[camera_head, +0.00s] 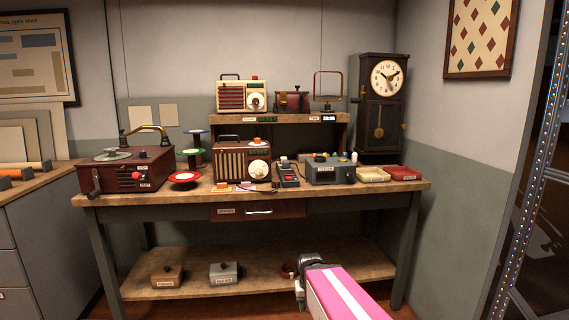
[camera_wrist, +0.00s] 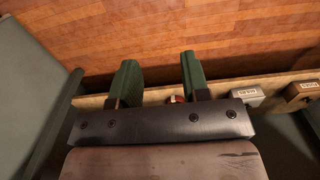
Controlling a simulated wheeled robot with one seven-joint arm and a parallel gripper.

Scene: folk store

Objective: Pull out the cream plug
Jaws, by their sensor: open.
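A small cream upright piece (camera_head: 354,157) stands at the right back of a grey box (camera_head: 330,171) with coloured knobs on the workbench. It may be the cream plug, but it is too small to tell. My gripper (camera_head: 300,290) is low in front of the bench, near the lower shelf's right part and well below the bench top. In the wrist view, the two green fingers of my gripper (camera_wrist: 158,80) are apart with nothing held between them. The grey box and the cream piece are out of the wrist view.
The bench top (camera_head: 130,199) also holds a red record player (camera_head: 128,170), a brown radio (camera_head: 242,163) and shallow trays (camera_head: 403,173). A raised shelf (camera_head: 232,119) stands behind. The lower shelf (camera_head: 200,287) carries a brown box (camera_head: 167,277), a grey box and a dark red ring.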

